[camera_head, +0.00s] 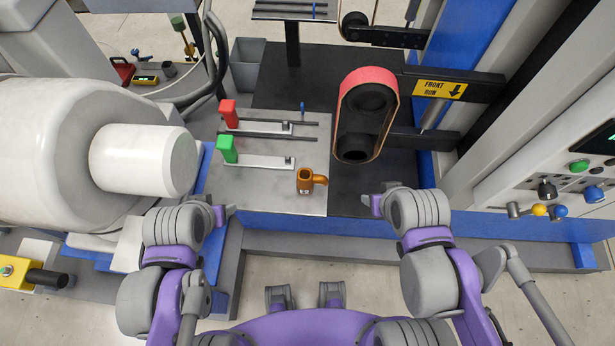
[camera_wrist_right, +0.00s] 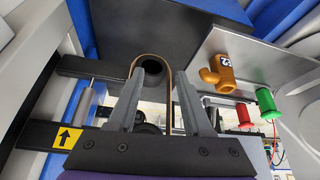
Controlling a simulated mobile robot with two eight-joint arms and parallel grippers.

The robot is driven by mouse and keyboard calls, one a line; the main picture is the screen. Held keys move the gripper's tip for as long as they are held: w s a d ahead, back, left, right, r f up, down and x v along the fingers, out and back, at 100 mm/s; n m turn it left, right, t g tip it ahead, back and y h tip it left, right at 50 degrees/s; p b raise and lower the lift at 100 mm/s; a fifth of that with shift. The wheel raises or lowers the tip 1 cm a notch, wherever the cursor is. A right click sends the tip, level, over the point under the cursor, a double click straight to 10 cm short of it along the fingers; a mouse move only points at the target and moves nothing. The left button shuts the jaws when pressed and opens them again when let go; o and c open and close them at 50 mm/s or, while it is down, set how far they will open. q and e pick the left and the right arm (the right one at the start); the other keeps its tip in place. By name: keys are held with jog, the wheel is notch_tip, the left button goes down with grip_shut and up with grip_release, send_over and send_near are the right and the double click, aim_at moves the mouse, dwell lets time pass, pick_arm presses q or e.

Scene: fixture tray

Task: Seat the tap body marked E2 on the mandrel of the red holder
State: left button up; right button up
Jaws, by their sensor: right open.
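The orange-brown tap body (camera_head: 306,183) stands on the light metal plate near its front right, its spout to the right. In the right wrist view the tap body (camera_wrist_right: 217,76) shows an E2 label. The red holder (camera_head: 228,112) lies on the plate at the back left, with a flat bar and a small dark fitting to its right. The red holder also shows in the right wrist view (camera_wrist_right: 243,116). My right gripper (camera_head: 376,204) is open and empty, to the right of the tap body; its fingers (camera_wrist_right: 168,75) are apart. My left gripper (camera_head: 228,211) is by the plate's front left corner; its jaw opening is unclear.
A green holder (camera_head: 227,149) lies in front of the red one on the plate (camera_head: 260,198). A small blue-topped pin (camera_head: 302,108) stands at the back. A belt sander (camera_head: 368,100) rises right of the plate. A large white machine (camera_head: 50,150) stands left.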

jog(key=o, duration=0.4)
jog(key=shift+w+a, duration=0.15)
jog(key=o, duration=0.4)
jog(key=w+a+n+g, duration=0.1)
jog(key=a, duration=0.1)
jog(key=w+a+r+n+b, duration=0.1)
jog(key=w+a, duration=0.1)
jog(key=w+a+n+g+b, duration=0.1)
jog(key=w+n, duration=0.1)
jog(key=shift+w+a+r+g+y, duration=0.25)
jog(key=shift+a+r+g+y, duration=0.05)
jog(key=shift+a+r, duration=0.1)
jog(key=shift+c, duration=0.2)
jog(key=n+g+b, duration=0.3)
jog(key=n, duration=0.2)
send_over(305, 177)
notch_tip(305, 177, down, 5)
jog(key=shift+s+f+b, duration=0.1)
jog(key=shift+s+f, duration=0.1)
jog(key=shift+f, duration=0.75)
jog(key=shift+s+f+b, duration=0.1)
jog(key=shift+s+f, duration=0.15)
jog(key=shift+f, duration=0.75)
jog(key=shift+s+f+b, duration=0.1)
jog(key=shift+s+f, duration=0.1)
jog(key=shift+f, duration=0.75)
